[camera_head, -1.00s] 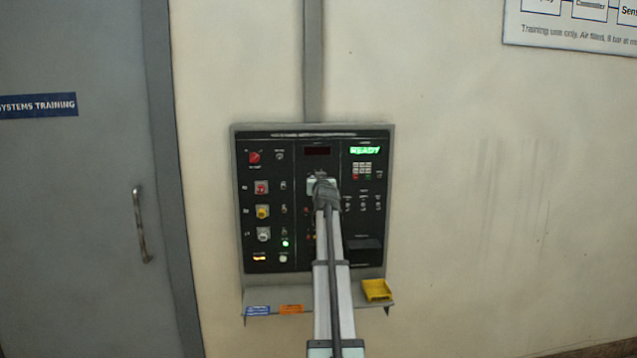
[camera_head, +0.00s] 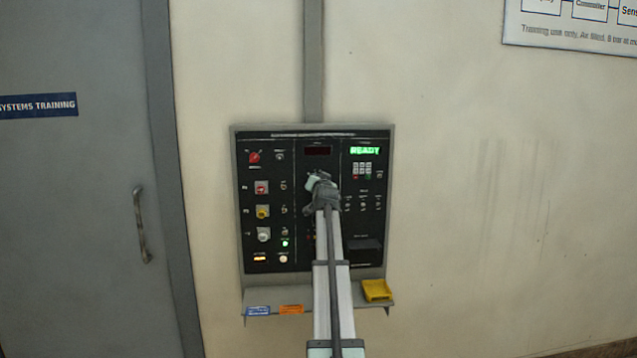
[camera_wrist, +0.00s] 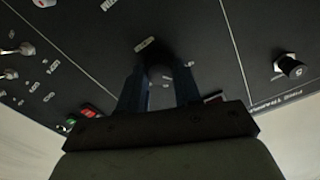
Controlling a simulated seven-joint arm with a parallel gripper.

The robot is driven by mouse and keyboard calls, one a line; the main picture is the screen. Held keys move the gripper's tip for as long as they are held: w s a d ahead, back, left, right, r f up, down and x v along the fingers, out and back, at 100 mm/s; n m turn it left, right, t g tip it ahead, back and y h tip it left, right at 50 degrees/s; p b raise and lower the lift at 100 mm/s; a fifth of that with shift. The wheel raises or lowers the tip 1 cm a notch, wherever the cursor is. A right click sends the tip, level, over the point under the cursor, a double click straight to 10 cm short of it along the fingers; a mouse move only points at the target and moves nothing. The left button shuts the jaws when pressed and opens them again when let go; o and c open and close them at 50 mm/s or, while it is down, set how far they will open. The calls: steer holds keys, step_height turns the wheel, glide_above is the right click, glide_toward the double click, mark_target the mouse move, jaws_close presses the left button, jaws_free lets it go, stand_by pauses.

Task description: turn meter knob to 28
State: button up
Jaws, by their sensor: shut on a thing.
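The grey-framed panel (camera_head: 390,200) is on the wall, and my gripper (camera_head: 318,182) is at its middle column, covering the knob there in the head view. In the wrist view my gripper (camera_wrist: 158,85) has its two dark blue fingers either side of a dark round meter knob (camera_wrist: 160,74), shut on it. The knob's pointer and scale are too dark to read. Above my gripper, a dark red meter display (camera_head: 317,151) shows no readable number.
A green READY display (camera_head: 365,150) and a keypad are at upper right of the panel. A red knob (camera_head: 254,157) and several coloured switches are on the left. A shelf below holds a yellow tray (camera_head: 376,289). Another black knob (camera_wrist: 290,66) stands out at right in the wrist view.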

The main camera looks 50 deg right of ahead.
steer(key=shift+m, duration=1.6)
steer(key=o, duration=1.1)
steer(key=shift+c, duration=0.2)
steer(key=shift+s+a, duration=0.1)
steer(key=shift+a, duration=0.05)
steer(key=v, duration=1.3)
steer(key=shift+s+a, duration=0.2)
